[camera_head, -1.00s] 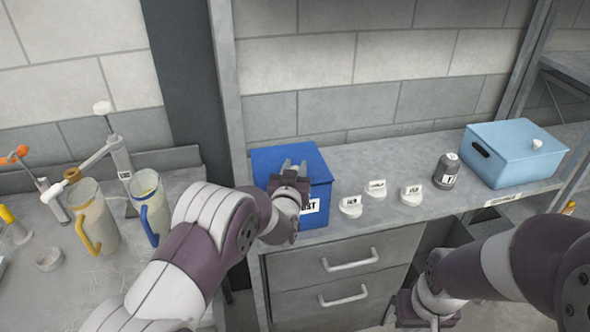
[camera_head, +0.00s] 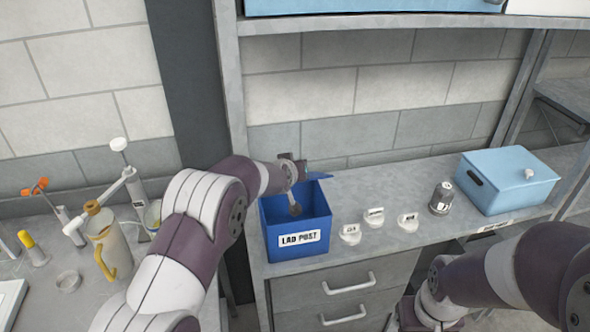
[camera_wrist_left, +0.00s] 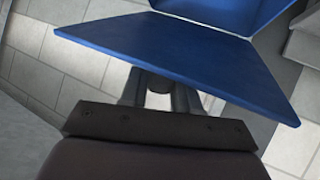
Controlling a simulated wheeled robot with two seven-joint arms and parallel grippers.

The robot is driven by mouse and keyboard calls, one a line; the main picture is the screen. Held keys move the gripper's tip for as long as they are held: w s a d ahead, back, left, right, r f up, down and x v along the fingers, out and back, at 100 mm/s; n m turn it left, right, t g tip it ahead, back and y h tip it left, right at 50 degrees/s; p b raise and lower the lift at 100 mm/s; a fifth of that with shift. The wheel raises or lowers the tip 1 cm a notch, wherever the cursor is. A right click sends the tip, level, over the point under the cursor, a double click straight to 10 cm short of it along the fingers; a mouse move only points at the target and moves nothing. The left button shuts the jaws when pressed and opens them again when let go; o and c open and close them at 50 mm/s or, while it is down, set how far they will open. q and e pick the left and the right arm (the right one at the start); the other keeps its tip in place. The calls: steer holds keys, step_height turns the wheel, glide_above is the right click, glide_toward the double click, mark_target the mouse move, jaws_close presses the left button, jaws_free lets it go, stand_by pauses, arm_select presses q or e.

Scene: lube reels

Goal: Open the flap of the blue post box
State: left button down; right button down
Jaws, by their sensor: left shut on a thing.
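The blue post box (camera_head: 298,250), labelled LAB POST, stands at the left end of the grey counter. Its top is open and its dark inside shows. The blue flap (camera_head: 319,176) is raised at the back; it fills much of the left wrist view (camera_wrist_left: 180,62). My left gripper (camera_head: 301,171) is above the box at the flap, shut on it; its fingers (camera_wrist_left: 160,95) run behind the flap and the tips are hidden. A small grey-brown piece shows in the box opening; I cannot tell what it is. My right gripper (camera_head: 418,318) is low in front of the drawers, its fingers not clearly visible.
Several white labelled pieces (camera_head: 374,216) and a grey jar (camera_head: 442,198) stand right of the box. A light blue lidded bin (camera_head: 507,183) is farther right. A shelf (camera_head: 380,22) crosses above. A cream jug (camera_head: 108,243) and pump bottles stand at left.

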arm_select(q)
steer(key=shift+w+r, duration=0.15)
steer(key=shift+r, duration=0.1)
steer(key=c, duration=0.9)
jaws_free()
steer(key=shift+f, duration=0.1)
steer(key=shift+s, duration=0.2)
steer(key=b+v, duration=0.2)
steer(key=v, duration=0.1)
steer(key=shift+s+a, duration=0.1)
steer(key=shift+s, duration=0.05)
steer(key=v, duration=0.9)
